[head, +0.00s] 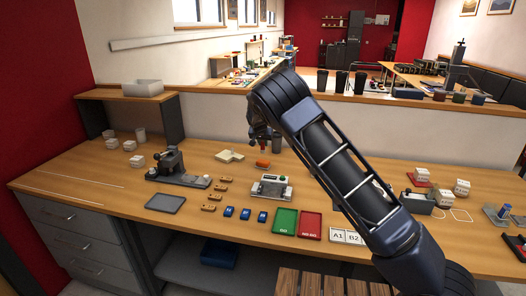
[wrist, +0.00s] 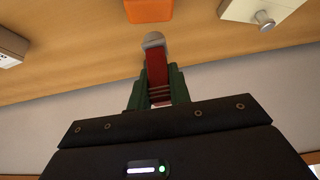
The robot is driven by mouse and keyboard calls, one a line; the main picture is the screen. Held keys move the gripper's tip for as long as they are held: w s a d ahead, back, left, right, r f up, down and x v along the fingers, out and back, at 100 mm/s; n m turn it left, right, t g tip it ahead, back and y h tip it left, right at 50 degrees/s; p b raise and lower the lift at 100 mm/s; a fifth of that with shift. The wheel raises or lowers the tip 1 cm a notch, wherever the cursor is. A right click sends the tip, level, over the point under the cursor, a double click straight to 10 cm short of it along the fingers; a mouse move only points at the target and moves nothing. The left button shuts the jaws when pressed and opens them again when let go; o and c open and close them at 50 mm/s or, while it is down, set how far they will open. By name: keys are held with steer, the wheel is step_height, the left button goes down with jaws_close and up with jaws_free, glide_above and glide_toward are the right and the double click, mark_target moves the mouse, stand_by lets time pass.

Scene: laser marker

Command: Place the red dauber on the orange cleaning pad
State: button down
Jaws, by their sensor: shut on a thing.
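The red dauber (wrist: 157,70) is between the green fingers of my gripper (wrist: 160,88) in the wrist view. Its grey-white tip points away from the gripper. The orange cleaning pad (wrist: 148,10) lies on the wooden table beyond that tip, cut off by the top edge of the picture. In the head view my gripper (head: 263,135) hangs over the back of the table, and the orange pad (head: 262,163) lies below it. A gap shows between dauber and pad in the wrist view; its height is hard to judge.
A cream block with a metal knob (wrist: 262,14) lies beside the pad; it also shows in the head view (head: 230,156). A grey device (head: 270,188) stands in front of the pad. Green (head: 285,221) and red (head: 310,225) trays lie near the front edge.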

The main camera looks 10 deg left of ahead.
mark_target(263, 148)
steer(key=shift+f, duration=2.15)
steer(key=shift+f, duration=0.1)
steer(key=c, duration=1.3)
jaws_free()
